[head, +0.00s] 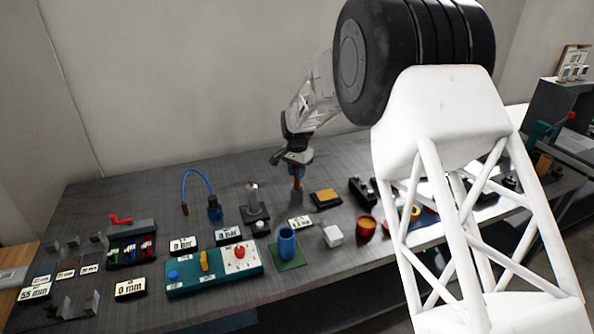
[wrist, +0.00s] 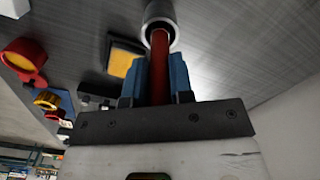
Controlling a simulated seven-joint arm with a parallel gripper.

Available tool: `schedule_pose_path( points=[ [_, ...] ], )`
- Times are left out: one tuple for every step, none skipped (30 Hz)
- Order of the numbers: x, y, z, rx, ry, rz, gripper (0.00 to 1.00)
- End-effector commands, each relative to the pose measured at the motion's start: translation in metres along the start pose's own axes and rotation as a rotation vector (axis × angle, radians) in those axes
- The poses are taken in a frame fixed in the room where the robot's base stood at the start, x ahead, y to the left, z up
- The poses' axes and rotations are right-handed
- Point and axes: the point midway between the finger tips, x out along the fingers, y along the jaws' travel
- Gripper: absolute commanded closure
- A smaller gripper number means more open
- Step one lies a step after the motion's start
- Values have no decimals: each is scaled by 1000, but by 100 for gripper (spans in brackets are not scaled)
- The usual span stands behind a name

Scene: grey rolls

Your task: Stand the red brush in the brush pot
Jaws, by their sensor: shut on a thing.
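The red brush (head: 297,184) is held upright or nearly so by my gripper (head: 297,171) over the back middle of the bench. In the wrist view the brush's red handle (wrist: 160,66) runs between the two blue fingers of my gripper (wrist: 158,75), which is shut on it. The brush's far end enters the round mouth of a small grey metal pot (wrist: 160,12), which I take for the brush pot. It also shows under the brush in the head view (head: 296,198). How deep the brush sits is hidden.
A yellow-topped block (head: 326,198) stands just right of the grey pot. A blue cup (head: 287,246) on a green base, a white cube (head: 333,236) and a red cup (head: 366,228) stand nearer the front. A black stand (head: 254,210) with a metal post is to the left.

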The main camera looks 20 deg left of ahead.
Motion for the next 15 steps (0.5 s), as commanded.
schedule_pose_path(
  points=[
    [1,0,0,0,0,0,100],
    [2,0,0,0,0,0,100],
    [3,0,0,0,0,0,100],
    [3,0,0,0,0,0,100],
    [4,0,0,0,0,0,100],
    [5,0,0,0,0,0,100],
    [5,0,0,0,0,0,100],
    [6,0,0,0,0,0,100],
    [7,0,0,0,0,0,100],
    [8,0,0,0,0,0,100],
    [8,0,0,0,0,0,100],
    [9,0,0,0,0,0,100],
    [9,0,0,0,0,0,100],
    [10,0,0,0,0,0,100],
    [9,0,0,0,1,-1,72]
  ],
)
